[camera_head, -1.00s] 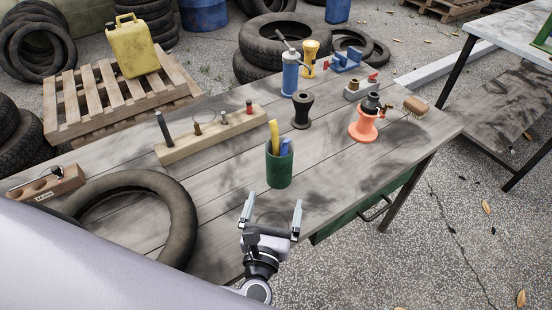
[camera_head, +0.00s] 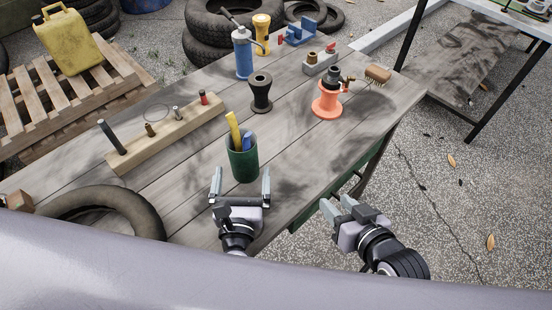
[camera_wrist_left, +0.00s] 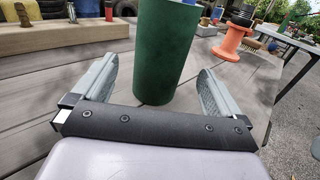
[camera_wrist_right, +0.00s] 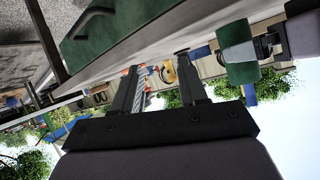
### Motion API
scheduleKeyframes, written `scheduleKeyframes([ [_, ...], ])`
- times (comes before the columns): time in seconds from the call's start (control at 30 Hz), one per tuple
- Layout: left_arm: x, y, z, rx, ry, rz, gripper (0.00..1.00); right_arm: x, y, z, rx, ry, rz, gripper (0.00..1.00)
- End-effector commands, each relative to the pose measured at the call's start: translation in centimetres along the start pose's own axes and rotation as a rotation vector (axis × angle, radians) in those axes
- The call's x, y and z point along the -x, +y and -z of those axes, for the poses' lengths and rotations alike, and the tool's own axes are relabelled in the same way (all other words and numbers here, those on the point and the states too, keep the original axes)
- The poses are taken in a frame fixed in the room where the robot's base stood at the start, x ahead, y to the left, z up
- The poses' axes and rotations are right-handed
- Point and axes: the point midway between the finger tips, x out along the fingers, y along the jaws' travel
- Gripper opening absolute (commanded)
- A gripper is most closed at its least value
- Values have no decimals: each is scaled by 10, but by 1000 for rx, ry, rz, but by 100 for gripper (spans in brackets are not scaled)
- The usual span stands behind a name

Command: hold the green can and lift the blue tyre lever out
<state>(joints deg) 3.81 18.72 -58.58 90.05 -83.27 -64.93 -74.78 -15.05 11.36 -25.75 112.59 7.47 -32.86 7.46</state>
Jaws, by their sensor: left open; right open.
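The green can (camera_head: 243,165) stands upright near the table's front edge, with a yellow tyre lever (camera_head: 233,130) and the blue tyre lever (camera_head: 247,141) sticking out of its top. My left gripper (camera_head: 240,184) is open just in front of the can. In the left wrist view the can (camera_wrist_left: 166,55) stands just ahead, between the lines of the open fingers. My right gripper (camera_head: 334,205) is open and empty, off the table's front edge to the right of the can. In the right wrist view the can (camera_wrist_right: 238,55) appears sideways at upper right, beyond its fingers.
A black spool (camera_head: 261,97) stands behind the can and an orange spool (camera_head: 328,105) to its right. A wooden block with upright pegs (camera_head: 168,138) and a tyre (camera_head: 100,196) lie left. A blue pump (camera_head: 243,55) stands farther back. Bare table surrounds the can.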

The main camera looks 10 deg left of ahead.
Motion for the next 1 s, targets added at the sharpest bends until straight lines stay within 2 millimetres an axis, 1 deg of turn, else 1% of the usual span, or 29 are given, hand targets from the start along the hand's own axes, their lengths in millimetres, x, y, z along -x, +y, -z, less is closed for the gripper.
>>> scheduleKeyframes([
  [0.03,0,0,0,0,0,0,100,-6,-12,17,13,11,36,43],
  [0.1,0,0,0,0,0,0,100,-12,-28,34,27,12,82,43],
  [0.3,0,0,0,0,0,0,100,-21,-70,73,91,-5,194,43],
  [0.4,0,0,0,0,0,0,100,-22,-89,87,134,-26,238,43],
  [0.5,0,0,0,0,0,0,100,-21,-105,98,184,-51,273,43],
  [0.7,0,0,0,0,0,0,100,-17,-126,112,293,-114,308,43],
  [0.83,0,0,0,0,0,0,100,-15,-131,114,355,-155,307,43],
  [1.0,0,0,0,0,0,0,100,-13,-133,115,403,-190,299,43],
])
